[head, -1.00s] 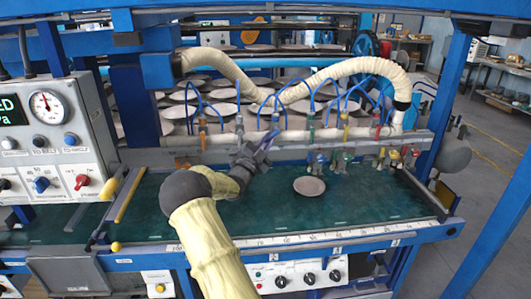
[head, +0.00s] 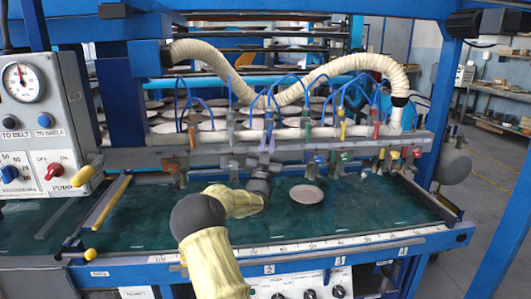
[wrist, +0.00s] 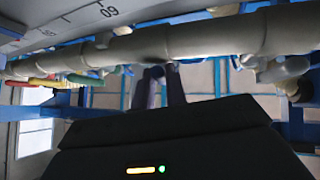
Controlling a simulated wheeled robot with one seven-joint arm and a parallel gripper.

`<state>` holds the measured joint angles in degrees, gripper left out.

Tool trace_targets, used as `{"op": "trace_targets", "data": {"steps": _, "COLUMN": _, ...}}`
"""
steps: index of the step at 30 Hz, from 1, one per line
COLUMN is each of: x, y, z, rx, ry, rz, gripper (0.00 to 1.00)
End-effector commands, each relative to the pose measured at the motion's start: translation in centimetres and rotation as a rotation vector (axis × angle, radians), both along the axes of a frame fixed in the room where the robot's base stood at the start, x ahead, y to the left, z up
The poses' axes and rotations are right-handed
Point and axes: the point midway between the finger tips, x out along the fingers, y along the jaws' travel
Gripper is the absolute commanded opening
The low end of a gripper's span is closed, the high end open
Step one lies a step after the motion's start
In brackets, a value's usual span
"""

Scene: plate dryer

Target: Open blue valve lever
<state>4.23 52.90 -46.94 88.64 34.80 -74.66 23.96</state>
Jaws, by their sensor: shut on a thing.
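A row of valves with coloured levers hangs along the grey manifold bar (head: 140,158) above the green belt. My gripper (head: 263,160) points up to this bar, left of the round plate, in front of the purple-blue fitting (head: 268,138). In the wrist view its two dark fingers (wrist: 163,87) stand close together just under the pale pipe (wrist: 210,40). They are shut on a small part there, apparently a valve lever. Its colour and angle are hidden. Another blue lever (head: 317,160) hangs free to the right of my gripper.
Orange (head: 171,164), yellow (head: 394,155) and red (head: 416,153) levers hang along the bar. A round plate (head: 306,194) lies on the green belt (head: 350,205). A control panel (head: 40,130) with a gauge stands at left. Blue hoses loop above the bar.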

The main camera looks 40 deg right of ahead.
Motion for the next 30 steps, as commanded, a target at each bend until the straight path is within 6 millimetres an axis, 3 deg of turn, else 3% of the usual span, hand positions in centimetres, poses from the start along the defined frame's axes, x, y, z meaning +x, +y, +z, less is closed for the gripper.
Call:
{"op": "trace_targets", "data": {"steps": 20, "x": -0.11, "y": -0.24, "z": -0.15, "rx": -0.059, "ry": 0.040, "rz": 0.001, "gripper": 0.00}}
{"op": "trace_targets", "data": {"steps": 21, "x": -0.11, "y": -0.24, "z": -0.15, "rx": -0.059, "ry": 0.039, "rz": 0.001, "gripper": 0.19}}
{"op": "trace_targets", "data": {"steps": 24, "x": -0.11, "y": -0.24, "z": -0.12, "rx": -0.059, "ry": 0.038, "rz": 0.000, "gripper": 0.35}}
{"op": "trace_targets", "data": {"steps": 30, "x": -0.11, "y": -0.23, "z": -0.10, "rx": -0.059, "ry": 0.038, "rz": 0.000, "gripper": 0.35}}
